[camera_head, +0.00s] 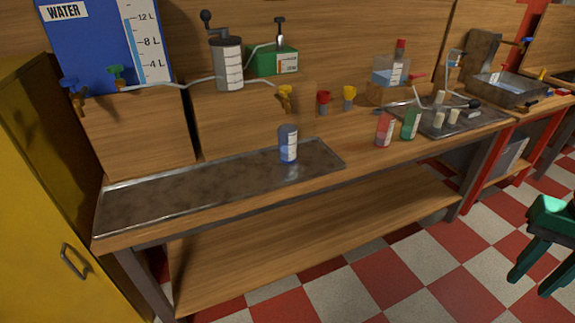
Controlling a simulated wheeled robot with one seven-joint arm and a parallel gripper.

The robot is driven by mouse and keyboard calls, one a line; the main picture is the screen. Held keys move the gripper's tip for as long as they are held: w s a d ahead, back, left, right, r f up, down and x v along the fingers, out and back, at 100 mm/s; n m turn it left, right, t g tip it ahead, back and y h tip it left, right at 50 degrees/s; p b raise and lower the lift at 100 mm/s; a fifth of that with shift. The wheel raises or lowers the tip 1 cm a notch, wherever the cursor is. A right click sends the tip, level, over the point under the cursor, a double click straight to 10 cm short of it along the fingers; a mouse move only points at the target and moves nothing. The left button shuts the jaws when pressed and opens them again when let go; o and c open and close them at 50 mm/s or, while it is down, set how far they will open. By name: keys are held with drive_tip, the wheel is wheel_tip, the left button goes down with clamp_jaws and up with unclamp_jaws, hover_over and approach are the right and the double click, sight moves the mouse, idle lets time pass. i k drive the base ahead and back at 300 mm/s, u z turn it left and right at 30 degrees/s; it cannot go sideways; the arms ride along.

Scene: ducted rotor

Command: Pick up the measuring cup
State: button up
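A blue cup with a white marked scale (288,145) stands upright on the dark metal tray (130,210) set into the front of the workbench. It looks like a measuring cup. A red cup (385,130) and a green cup (410,123) with similar pale labels stand side by side on the wood to its right. I cannot tell from the picture which of the three is meant. My gripper is not in view.
A grey cylinder with a crank (229,64), a green box (273,61) and small yellow and red valves stand behind. A second tray (428,126) holds small pale pieces. A yellow cabinet (38,190) borders the left. A green stool-like object (550,217) stands right.

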sight(286, 133)
drive_tip(key=k, duration=0.6)
drive_tip(key=u, duration=0.7)
drive_tip(key=i, duration=1.6)
drive_tip(key=u, duration=0.15)
